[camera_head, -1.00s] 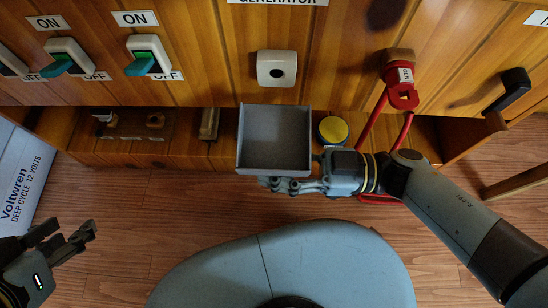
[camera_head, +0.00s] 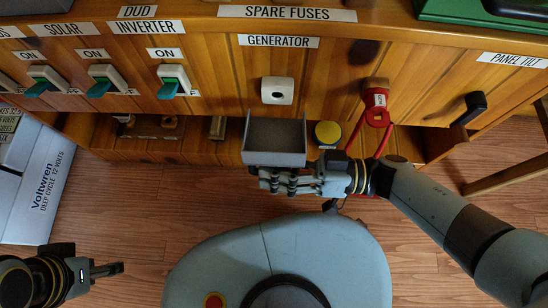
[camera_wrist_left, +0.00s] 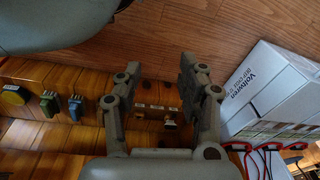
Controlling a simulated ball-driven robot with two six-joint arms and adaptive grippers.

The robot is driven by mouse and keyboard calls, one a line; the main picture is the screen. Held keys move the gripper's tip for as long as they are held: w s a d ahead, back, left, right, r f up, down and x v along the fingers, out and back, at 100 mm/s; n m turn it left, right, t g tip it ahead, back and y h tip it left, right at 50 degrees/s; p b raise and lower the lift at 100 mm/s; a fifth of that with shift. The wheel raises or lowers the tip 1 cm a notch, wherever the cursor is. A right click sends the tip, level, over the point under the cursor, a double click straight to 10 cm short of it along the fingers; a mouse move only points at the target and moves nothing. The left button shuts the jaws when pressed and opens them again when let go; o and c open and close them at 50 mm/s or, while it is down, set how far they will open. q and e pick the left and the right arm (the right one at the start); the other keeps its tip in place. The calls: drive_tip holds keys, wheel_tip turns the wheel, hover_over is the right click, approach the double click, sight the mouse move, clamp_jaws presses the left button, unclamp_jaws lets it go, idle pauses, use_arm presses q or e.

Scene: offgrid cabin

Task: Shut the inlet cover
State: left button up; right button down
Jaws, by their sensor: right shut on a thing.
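The inlet cover appears to be the grey, tray-like piece with raised rims (camera_head: 275,131), standing out open below the white inlet with a dark hole (camera_head: 277,91) under the GENERATOR label. My right gripper (camera_head: 272,181) is shut on the cover's near edge; its fingers hide part of that edge. How its hinge is fixed cannot be seen. My left gripper (camera_head: 112,269) is at the lower left, away from the cover and empty. In the left wrist view its two fingers (camera_wrist_left: 190,78) are spread apart.
A yellow round knob (camera_head: 327,133) sits right of the cover, near a red plug with red cables (camera_head: 376,105). Green switches (camera_head: 173,80) line the panel on the left. A black handle (camera_head: 468,107) juts out at right. A white battery box (camera_head: 42,195) stands at left.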

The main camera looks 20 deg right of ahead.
drive_tip(key=shift+s+r+m, duration=0.1)
drive_tip(key=shift+r+m, duration=0.1)
drive_tip(key=shift+m, duration=0.1)
drive_tip(key=c, duration=1.3)
unclamp_jaws()
drive_tip(key=shift+c, duration=0.2)
drive_tip(key=v, duration=1.2)
